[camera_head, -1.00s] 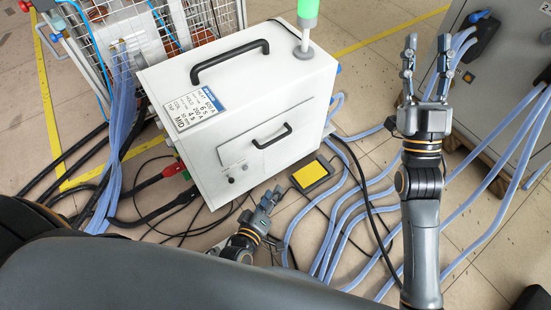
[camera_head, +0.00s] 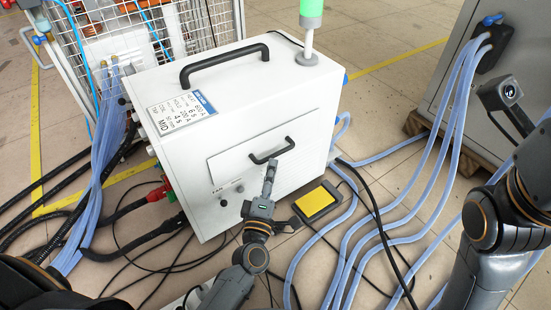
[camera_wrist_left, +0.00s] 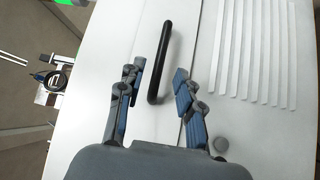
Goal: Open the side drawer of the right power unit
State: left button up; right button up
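The power unit (camera_head: 170,72) is a white box with a top handle and a label. Its drawer front (camera_head: 227,168) looks flush with the side and carries a black bar handle (camera_head: 283,151). My left gripper (camera_head: 270,168) is at this handle from below in the head view. In the left wrist view the drawer handle (camera_wrist_left: 166,50) lies between the spread fingers of my left gripper (camera_wrist_left: 158,82), with gaps on both sides.
A yellow pedal (camera_head: 317,200) lies on the floor beside the unit, among blue hoses (camera_head: 345,235) and black cables. A wire cage (camera_head: 95,35) stands behind left. Another grey cabinet (camera_head: 510,80) stands at the right. A green lamp (camera_head: 311,10) rises from the unit.

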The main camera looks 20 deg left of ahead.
aim_at(275, 153)
pick_arm(q)
jog(key=w, duration=0.4)
jog(key=w+b, duration=0.1)
jog(key=w, duration=0.1)
jog(key=shift+a+r, duration=0.3)
jog(key=shift+r, duration=0.05)
jog(key=shift+c, duration=0.5)
grip_shut()
